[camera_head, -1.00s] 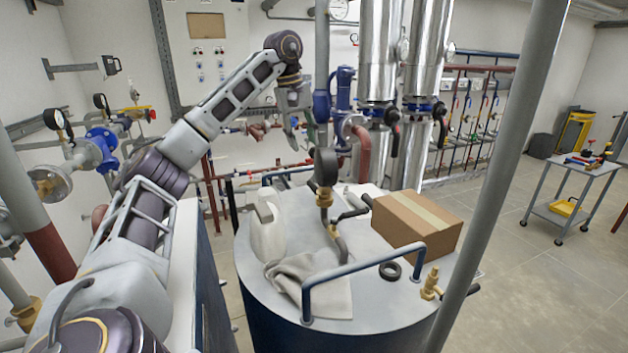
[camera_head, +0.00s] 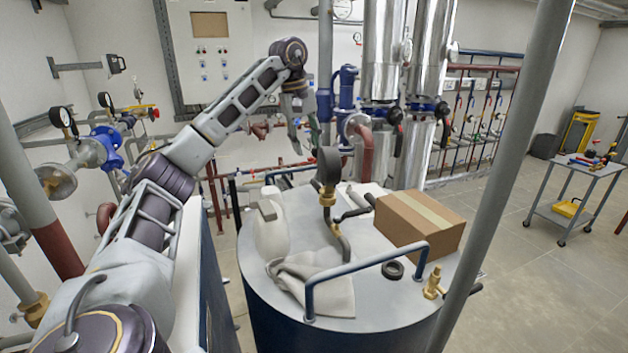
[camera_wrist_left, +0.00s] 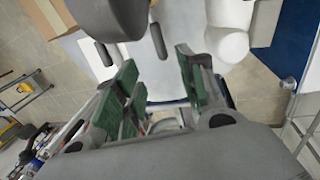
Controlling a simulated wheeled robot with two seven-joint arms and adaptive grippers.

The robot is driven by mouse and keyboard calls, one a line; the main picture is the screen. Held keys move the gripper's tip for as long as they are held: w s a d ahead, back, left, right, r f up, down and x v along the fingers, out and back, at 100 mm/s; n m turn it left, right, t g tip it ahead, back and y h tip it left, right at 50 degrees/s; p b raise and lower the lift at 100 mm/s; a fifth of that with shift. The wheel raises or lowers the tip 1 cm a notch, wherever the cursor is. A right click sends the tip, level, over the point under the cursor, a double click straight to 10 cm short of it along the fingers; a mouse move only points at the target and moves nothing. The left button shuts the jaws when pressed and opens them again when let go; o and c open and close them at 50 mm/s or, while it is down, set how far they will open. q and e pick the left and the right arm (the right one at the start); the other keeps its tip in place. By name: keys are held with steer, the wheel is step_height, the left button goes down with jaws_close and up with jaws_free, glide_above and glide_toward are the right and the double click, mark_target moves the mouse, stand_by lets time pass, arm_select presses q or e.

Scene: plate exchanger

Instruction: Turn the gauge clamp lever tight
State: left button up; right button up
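A dark round pressure gauge (camera_head: 328,166) stands upright on a brass fitting (camera_head: 327,196) and a bent pipe on top of the tank (camera_head: 385,315). A dark lever-like handle (camera_head: 354,214) sticks out beside the pipe; I cannot tell for sure that it is the clamp lever. My left gripper (camera_head: 304,143) hangs behind and above the gauge, pointing down. In the left wrist view its green-padded fingers (camera_wrist_left: 155,72) are apart with nothing between them. The gauge's dark body (camera_wrist_left: 110,14) and a short dark bar (camera_wrist_left: 158,41) show ahead of the fingertips. My right gripper is not in view.
The tank top holds a white jug (camera_head: 270,232), a grey cloth (camera_head: 318,283), a cardboard box (camera_head: 420,222), a black ring (camera_head: 391,270) and a brass valve (camera_head: 433,283). A blue handrail (camera_head: 366,266) rises at the front. A grey pole (camera_head: 512,150) crosses the right side.

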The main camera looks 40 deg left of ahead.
arm_select(q)
glide_above(315, 182)
steer(key=s, duration=0.1)
steer(key=shift+f, duration=3.3)
steer(key=shift+w+a+f, duration=0.1)
steer(key=shift+w+f, duration=0.15)
steer(key=shift+f, duration=1.1)
steer(key=shift+w+a+f, duration=0.1)
steer(key=shift+w+f, duration=0.1)
steer(key=shift+f, duration=1.1)
jaws_close()
